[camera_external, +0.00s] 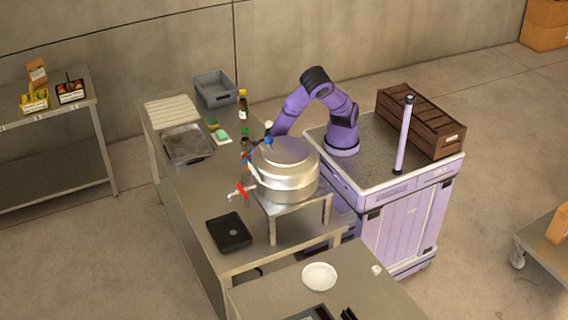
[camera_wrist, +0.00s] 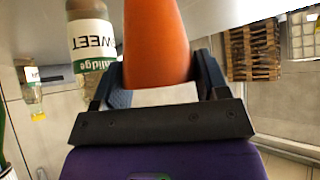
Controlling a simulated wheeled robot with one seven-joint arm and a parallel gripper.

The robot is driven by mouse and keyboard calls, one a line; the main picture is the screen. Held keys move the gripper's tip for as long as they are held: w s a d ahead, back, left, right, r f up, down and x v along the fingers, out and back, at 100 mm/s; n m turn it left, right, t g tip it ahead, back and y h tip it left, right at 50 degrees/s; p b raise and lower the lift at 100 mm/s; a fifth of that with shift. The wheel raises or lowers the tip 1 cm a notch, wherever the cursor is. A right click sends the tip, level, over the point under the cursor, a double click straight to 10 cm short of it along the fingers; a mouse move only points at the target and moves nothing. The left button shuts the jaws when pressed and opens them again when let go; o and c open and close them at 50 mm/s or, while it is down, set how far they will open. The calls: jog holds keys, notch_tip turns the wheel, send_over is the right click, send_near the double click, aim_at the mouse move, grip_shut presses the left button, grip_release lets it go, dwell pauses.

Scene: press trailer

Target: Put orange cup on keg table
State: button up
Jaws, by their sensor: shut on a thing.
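The orange cup (camera_wrist: 155,42) fills the upper middle of the wrist view, between the two dark fingers of my gripper (camera_wrist: 160,80). The fingers are shut on it, and only part of the cup shows. The keg stands on the keg table (camera_external: 300,213), a small metal stand on the long steel table. A red-handled tap (camera_external: 241,190) sticks out on the keg's left side.
A bottle with a green and white label (camera_wrist: 91,45) is close left of the cup; another bottle (camera_wrist: 34,92) is farther left. Several bottles stand behind the keg. A black tray (camera_external: 229,234), a metal tray (camera_external: 188,144) and a grey bin (camera_external: 215,89) occupy the long table.

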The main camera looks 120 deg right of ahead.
jog(key=shift+f, duration=1.8)
jog(key=shift+f, duration=0.15)
jog(key=o, duration=0.9)
jog(key=shift+a+r, duration=0.1)
jog(key=shift+r, duration=0.2)
jog(key=v, duration=1.1)
jog(key=shift+s+r, duration=0.25)
jog(key=shift+a, duration=0.15)
